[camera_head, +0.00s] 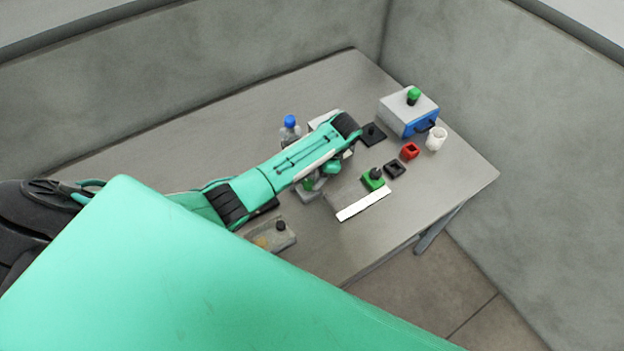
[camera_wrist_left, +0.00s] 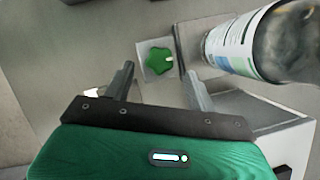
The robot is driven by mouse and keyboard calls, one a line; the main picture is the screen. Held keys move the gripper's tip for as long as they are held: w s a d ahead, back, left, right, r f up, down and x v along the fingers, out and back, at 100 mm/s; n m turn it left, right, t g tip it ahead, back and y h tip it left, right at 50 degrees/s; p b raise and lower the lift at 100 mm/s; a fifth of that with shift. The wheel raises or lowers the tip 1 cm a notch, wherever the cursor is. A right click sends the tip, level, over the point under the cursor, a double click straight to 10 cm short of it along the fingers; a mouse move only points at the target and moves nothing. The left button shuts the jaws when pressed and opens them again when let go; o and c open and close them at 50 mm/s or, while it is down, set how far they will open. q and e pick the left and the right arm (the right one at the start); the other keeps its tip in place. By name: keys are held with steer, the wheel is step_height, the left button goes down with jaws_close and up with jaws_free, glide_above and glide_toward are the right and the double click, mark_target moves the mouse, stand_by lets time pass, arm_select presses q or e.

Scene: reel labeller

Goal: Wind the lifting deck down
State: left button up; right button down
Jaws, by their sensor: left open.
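A green star-shaped knob (camera_wrist_left: 160,61) sits on a light grey plate (camera_wrist_left: 182,72) in the left wrist view. My left gripper (camera_wrist_left: 160,85) is open, its two fingers to either side of the knob's line and a little short of it in the picture; I cannot tell whether they touch it. In the head view, my left arm reaches over the table and hides most of the gripper and the lifting deck. A grey base (camera_head: 311,195) with green on it shows below the arm. A pale block (camera_wrist_left: 265,108) lies beside the plate. My right gripper is not in view.
A blue-capped bottle (camera_head: 290,130) stands close to the arm; its label (camera_wrist_left: 240,45) shows beside the right finger. A grey-and-blue box (camera_head: 408,113), white cup (camera_head: 436,138), red block (camera_head: 410,151), green block (camera_head: 373,180), white strip (camera_head: 363,204) and clear tray (camera_head: 272,236) are on the table.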

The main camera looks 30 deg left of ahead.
arm_select(q)
steer(key=p+v, duration=0.1)
steer(key=v, duration=0.9)
steer(key=shift+r, duration=0.2)
steer(key=shift+w, duration=0.1)
